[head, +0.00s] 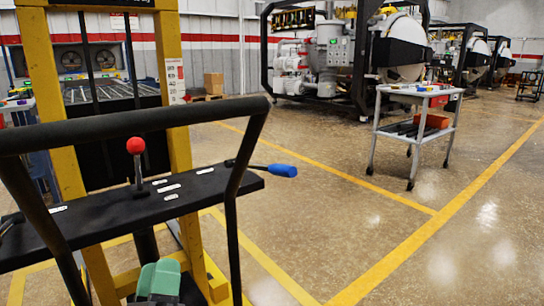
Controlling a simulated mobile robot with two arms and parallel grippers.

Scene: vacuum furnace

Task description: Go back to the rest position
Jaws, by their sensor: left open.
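My left gripper (160,277) shows at the bottom edge, left of the middle, as green finger pads on a dark base. It is open, and nothing shows between its fingers. It is below the black control panel (105,208) of a yellow-masted lift (180,140), apart from the red-knobbed lever (136,147) and the blue-tipped handle (283,170). Most of my left arm is out of the picture. My right gripper is not in view.
The lift's black handlebar (130,124) crosses close in front at the left. Furnaces (330,55) line the back. The yellow-marked floor (330,225) between is clear.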

